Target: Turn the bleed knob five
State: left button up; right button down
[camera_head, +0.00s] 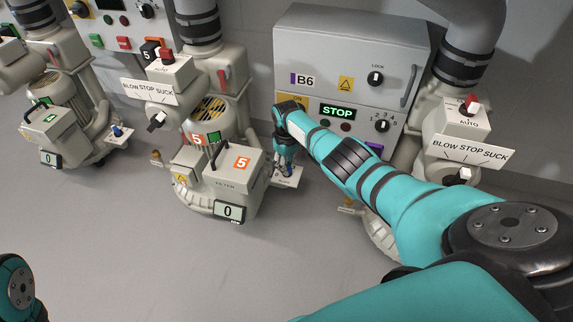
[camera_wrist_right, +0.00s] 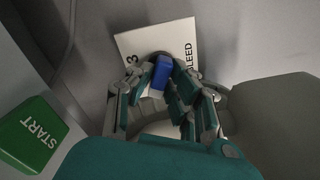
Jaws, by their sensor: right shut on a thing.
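The blue bleed knob (camera_wrist_right: 161,71) stands on a white plate (camera_wrist_right: 136,47) with the word BLEED, partly covered, in the right wrist view. My right gripper (camera_wrist_right: 160,84) is shut on the knob, its fingers on either side. In the head view the right gripper (camera_head: 285,162) points down at the small white plate (camera_head: 287,181) beside the blower tagged 5 (camera_head: 241,163). The knob is hard to make out there behind the fingers. My left gripper is out of view; only part of the left arm shows at the lower left.
The filter box (camera_head: 226,183) with a display (camera_head: 230,211) reading 0 stands just left of the right gripper. Cabinet B6 (camera_head: 340,60), showing STOP, is behind my right arm. A green START button (camera_wrist_right: 32,131) is close in the wrist view. The floor in front is clear.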

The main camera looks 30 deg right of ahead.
jog(key=shift+n, duration=0.6)
jog(key=c, duration=1.3)
grip_release()
notch_tip(320, 180, up, 12)
